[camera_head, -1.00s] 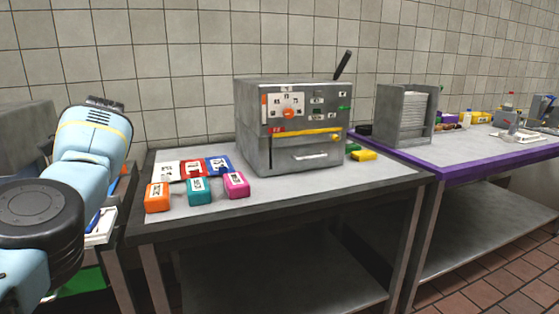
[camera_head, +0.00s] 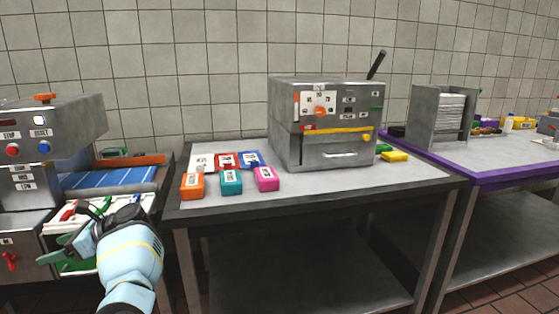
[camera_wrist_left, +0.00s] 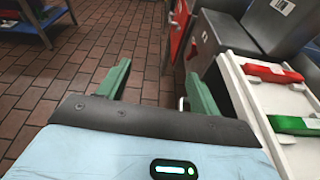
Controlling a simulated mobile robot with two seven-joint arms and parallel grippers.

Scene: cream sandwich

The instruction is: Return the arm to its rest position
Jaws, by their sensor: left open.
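My left arm (camera_head: 130,255) is light blue and comes up from the bottom left of the head view. My left gripper (camera_head: 76,230) is in front of the machine at the left, at the near edge of a white tray (camera_head: 143,201). In the left wrist view its two green fingers (camera_wrist_left: 157,88) stand wide apart, with only brown floor tiles between them. The white tray (camera_wrist_left: 297,100) lies to the right of the fingers there, holding a red-handled item (camera_wrist_left: 272,73) and a green-handled item (camera_wrist_left: 295,124). My right gripper is not in view.
A grey machine with buttons (camera_head: 50,130) stands at the left. The middle table (camera_head: 330,185) holds several coloured blocks (camera_head: 231,182) and a grey box machine (camera_head: 322,125). A purple-edged table (camera_head: 495,160) is at the right. Tiled floor (camera_wrist_left: 60,75) is open below the gripper.

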